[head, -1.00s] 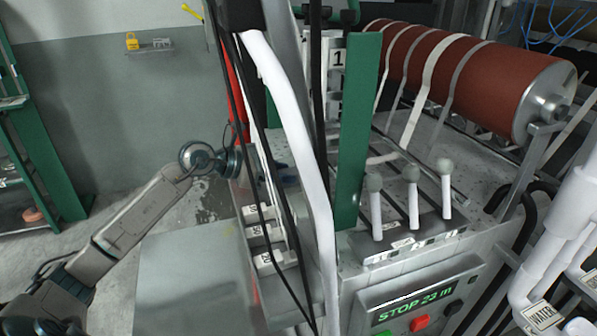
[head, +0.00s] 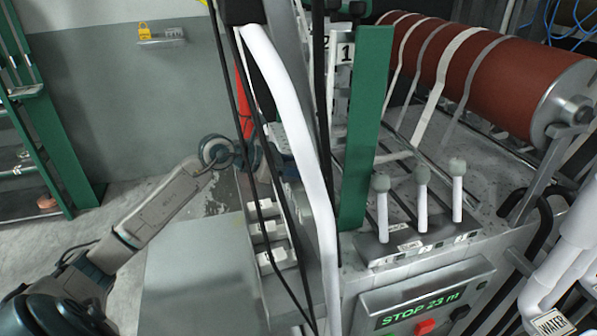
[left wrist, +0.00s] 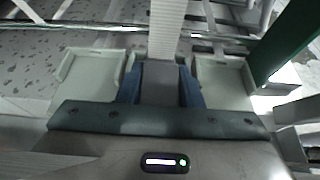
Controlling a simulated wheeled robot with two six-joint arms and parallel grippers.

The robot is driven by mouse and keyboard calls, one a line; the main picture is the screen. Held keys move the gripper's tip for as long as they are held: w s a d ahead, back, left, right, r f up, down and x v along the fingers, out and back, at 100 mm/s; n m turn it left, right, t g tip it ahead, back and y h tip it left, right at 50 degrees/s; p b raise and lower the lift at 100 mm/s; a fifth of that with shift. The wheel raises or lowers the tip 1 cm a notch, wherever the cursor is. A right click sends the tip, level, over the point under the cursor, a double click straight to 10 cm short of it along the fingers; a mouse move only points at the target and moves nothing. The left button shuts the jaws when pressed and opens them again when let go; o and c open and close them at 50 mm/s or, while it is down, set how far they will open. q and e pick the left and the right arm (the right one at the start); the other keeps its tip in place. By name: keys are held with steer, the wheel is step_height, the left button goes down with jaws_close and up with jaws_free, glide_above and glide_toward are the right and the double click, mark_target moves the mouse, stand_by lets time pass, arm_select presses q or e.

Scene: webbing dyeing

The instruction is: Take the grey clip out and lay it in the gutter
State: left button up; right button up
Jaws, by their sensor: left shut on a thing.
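My left gripper (left wrist: 161,88) is shut on a dark grey block (left wrist: 160,82), which appears to be the grey clip, held between its two blue fingers. A pale ribbed webbing strip (left wrist: 167,28) runs up the picture from just beyond the block; I cannot tell whether they touch. In the head view my left arm reaches in from the left, and its gripper is mostly hidden behind the white pipe and black cables. I cannot clearly identify the gutter. My right gripper is not in view.
Pale tray-like pieces (left wrist: 91,76) flank the fingers closely. A green post (head: 364,130) and white pipe (head: 291,110) stand close to my left arm's right. Ball-topped levers (head: 422,195) and a red-brown roller (head: 490,75) lie further right.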

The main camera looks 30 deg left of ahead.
arm_select(q)
step_height(320, 180, up, 8)
steer(key=shift+f+b, duration=0.1)
steer(key=shift+b, duration=0.8)
steer(key=shift+r, duration=0.65)
